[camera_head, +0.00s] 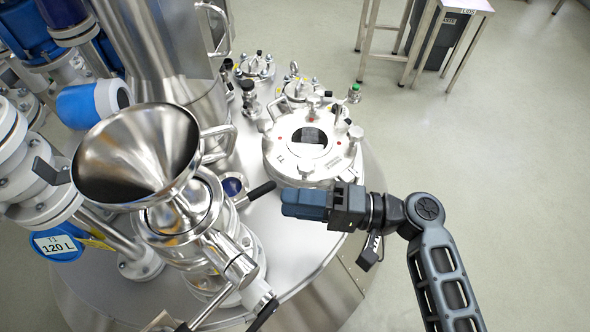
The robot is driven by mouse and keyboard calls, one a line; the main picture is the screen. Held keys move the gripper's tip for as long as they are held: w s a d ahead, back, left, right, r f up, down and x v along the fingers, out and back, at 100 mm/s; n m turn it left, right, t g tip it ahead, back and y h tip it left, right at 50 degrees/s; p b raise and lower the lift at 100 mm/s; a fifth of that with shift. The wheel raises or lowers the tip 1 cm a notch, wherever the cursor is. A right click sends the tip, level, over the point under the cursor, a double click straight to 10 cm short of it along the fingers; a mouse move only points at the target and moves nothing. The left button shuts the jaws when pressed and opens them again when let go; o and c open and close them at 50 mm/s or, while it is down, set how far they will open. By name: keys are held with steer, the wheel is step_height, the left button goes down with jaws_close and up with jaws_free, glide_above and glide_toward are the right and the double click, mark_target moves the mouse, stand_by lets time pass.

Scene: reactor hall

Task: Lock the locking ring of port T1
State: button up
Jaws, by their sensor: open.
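Port T1 (276,158) is a round steel port on the vessel top, right of the middle of the vessel lid. It has a wide ring with several upright knobs, small red marks and a dark round window (309,136) in its centre. I cannot tell the ring's lock position. My gripper (285,204) comes in from the right, its blue end pointing left. It is open, seems empty, and appears just in front of the port's near edge. The gap between its fingers is hard to see.
A large steel funnel (137,155) stands left of my gripper, with a black-handled valve (261,191) close to its tip. Smaller capped fittings (257,68) stand behind the port. Pipes crowd the left. The floor on the right is free, with a steel table (462,6) at the back.

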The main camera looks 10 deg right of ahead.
mark_target(255, 192)
steer(key=shift+w+r+x, duration=0.1)
steer(key=shift+r+x, duration=0.05)
steer(key=shift+x, duration=1.7)
steer(key=shift+w+r+x, duration=0.1)
steer(key=shift+r+x, duration=0.05)
steer(key=shift+x, duration=1.7)
steer(key=shift+d, duration=0.1)
jaws_close()
